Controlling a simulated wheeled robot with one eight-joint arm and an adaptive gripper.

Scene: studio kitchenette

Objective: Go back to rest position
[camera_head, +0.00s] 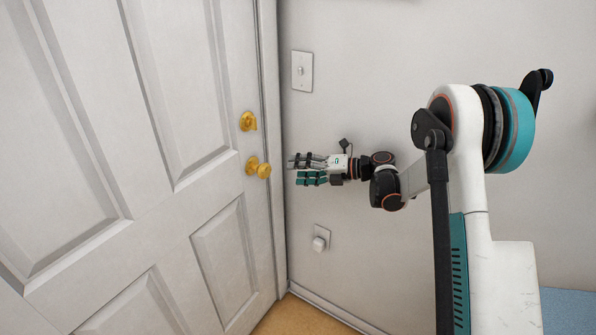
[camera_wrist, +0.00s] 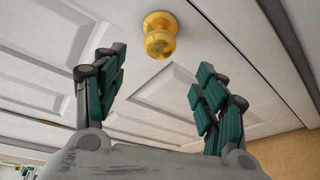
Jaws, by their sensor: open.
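My gripper (camera_head: 291,169) is open and empty, held out sideways toward the white panelled door (camera_head: 150,135). In the head view its fingertips are just right of the brass door knob (camera_head: 258,168); the gap in depth is hard to judge. In the wrist view the two teal-padded fingers of my gripper (camera_wrist: 155,85) are spread apart, and the knob (camera_wrist: 160,36) shows beyond them, near the top middle, not between the pads. The door looks shut against its frame.
A brass deadbolt (camera_head: 247,121) sits above the knob. A light switch (camera_head: 302,71) and an outlet with a white plug-in (camera_head: 320,240) are on the wall beside the door. A blue surface (camera_head: 568,310) is at the lower right. Wooden floor (camera_head: 290,318) shows below.

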